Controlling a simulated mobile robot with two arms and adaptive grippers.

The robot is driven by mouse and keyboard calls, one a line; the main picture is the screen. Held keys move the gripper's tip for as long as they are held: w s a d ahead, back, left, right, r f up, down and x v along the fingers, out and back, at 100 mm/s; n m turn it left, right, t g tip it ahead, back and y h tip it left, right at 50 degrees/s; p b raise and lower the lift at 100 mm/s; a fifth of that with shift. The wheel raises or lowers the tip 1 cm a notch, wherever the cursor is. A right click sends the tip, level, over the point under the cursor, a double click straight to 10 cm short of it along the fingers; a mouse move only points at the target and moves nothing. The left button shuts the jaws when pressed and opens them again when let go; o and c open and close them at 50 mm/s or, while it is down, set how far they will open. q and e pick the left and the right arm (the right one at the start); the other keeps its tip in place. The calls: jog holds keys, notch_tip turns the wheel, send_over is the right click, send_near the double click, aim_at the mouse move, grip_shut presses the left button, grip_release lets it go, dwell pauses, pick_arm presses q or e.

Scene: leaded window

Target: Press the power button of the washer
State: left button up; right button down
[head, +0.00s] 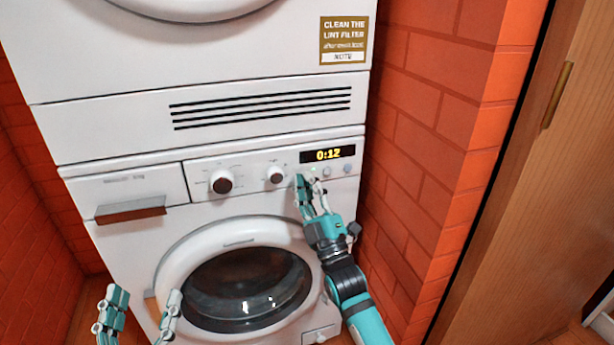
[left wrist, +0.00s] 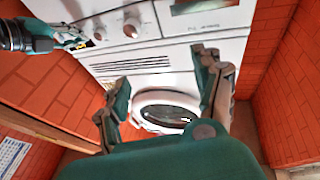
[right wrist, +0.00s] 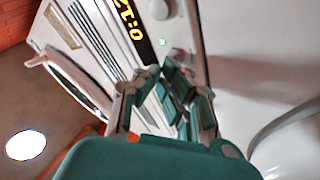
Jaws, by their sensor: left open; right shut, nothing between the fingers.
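The white washer (head: 120,190) has two dark-centred knobs, a display (head: 328,154) reading 0:12, and small round buttons (head: 347,168) below it. Which button is power cannot be told. My right gripper (head: 306,178) is shut and empty, its fingertips at the panel just below the display's left end. They hide part of the panel; contact cannot be told. My left gripper (head: 143,296) is open and empty, low in front of the washer's left side.
A second white machine with a vent grille (head: 260,106) and a lint filter label stands above the washer. A brick wall (head: 425,130) is close on the right, then a wooden door (head: 530,190). The washer's round door (head: 245,285) is closed.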

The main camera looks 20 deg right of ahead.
jog(key=shift+s, duration=0.15)
pick_arm(q)
jog(key=shift+w+a+f+g+y+p, duration=0.15)
jog(key=shift+f+g+p, duration=0.1)
jog(key=shift+f+g, duration=0.5)
jog(key=shift+w+a+f+g+y+p, duration=0.15)
jog(key=shift+f+g, duration=0.3)
jog(key=shift+f, duration=0.6)
pick_arm(e)
jog(key=shift+s, duration=0.4)
pick_arm(q)
jog(key=shift+d, duration=0.1)
pick_arm(e)
jog(key=shift+s, duration=0.1)
pick_arm(q)
jog(key=s+a+f+g+y+p, duration=0.1)
jog(key=s+f+g, duration=0.1)
jog(key=f+g, duration=0.2)
jog(key=s+a+f+g+y+p, duration=0.1)
jog(key=s+a+f+g+p, duration=0.1)
jog(key=f, duration=0.6)
jog(key=shift+s+g+y, duration=0.3)
jog(key=shift+s+g, duration=0.25)
jog(key=shift+g, duration=0.55)
pick_arm(e)
jog(key=s, duration=0.5)
jog(key=shift+s+d, duration=0.1)
jog(key=shift+s, duration=0.3)
